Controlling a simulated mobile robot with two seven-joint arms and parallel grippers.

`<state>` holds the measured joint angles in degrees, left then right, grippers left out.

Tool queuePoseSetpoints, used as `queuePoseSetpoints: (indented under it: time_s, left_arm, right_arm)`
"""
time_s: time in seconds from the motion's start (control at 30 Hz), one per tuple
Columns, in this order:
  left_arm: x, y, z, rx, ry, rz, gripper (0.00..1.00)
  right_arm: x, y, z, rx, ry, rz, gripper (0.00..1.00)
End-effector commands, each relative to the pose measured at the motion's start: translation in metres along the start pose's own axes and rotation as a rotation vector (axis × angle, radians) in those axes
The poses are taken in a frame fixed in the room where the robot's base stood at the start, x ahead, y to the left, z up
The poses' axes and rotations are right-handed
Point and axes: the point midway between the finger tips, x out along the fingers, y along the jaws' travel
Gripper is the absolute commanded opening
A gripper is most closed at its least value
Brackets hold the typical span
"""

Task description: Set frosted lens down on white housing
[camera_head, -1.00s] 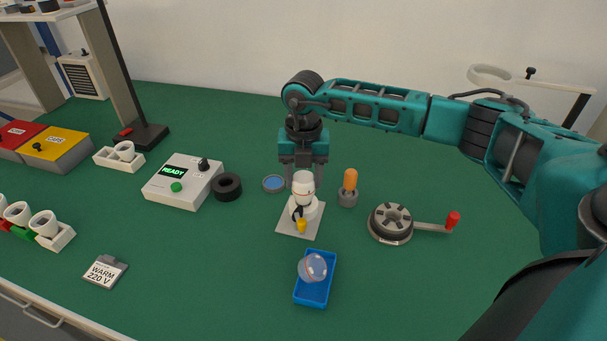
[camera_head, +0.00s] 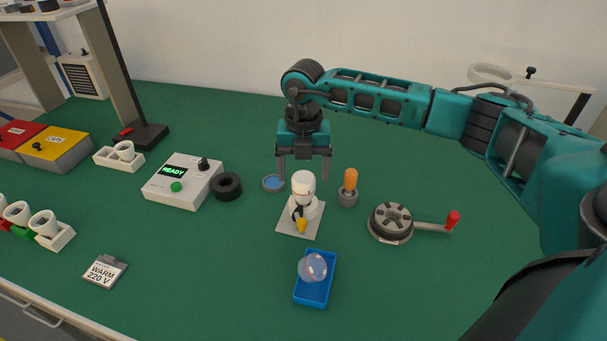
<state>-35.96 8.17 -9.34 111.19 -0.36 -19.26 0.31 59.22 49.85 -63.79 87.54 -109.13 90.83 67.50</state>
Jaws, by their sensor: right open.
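The white housing (camera_head: 309,208) stands upright on a pale square plate (camera_head: 290,229) near the middle of the table. A rounded white cap, which looks like the frosted lens (camera_head: 303,182), sits on top of it. A black clip and a yellow tip show at the housing's front. My right gripper (camera_head: 304,176) is open, its fingers pointing down and spread to either side, apart from the cap. It appears just above or behind the cap; the exact depth is hard to tell. My left gripper is not in view.
A blue tray (camera_head: 314,296) with a clear dome (camera_head: 312,267) lies in front. An orange-handled tool (camera_head: 350,183) and a crank wheel (camera_head: 391,222) stand to the right. A blue-topped disc (camera_head: 273,183), black ring (camera_head: 227,186) and READY box (camera_head: 184,181) are left.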

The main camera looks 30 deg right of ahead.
Motion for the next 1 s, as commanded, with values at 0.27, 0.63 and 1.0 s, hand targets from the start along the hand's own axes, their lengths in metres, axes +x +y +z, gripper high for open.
queuePoseSetpoints:
  time_s: [0.27, 0.63, 1.0]
  left_arm:
    - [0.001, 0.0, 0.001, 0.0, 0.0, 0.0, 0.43]
    - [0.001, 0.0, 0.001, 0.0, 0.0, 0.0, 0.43]
    - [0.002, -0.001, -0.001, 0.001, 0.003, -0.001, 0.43]
  right_arm:
    - [-0.064, 0.0, 0.001, 0.001, -0.005, 0.004, 0.83]
    - [-0.108, 0.0, 0.0, 0.0, -0.001, 0.001, 0.83]
    - [-0.109, 0.0, 0.0, 0.0, -0.001, 0.001, 0.83]
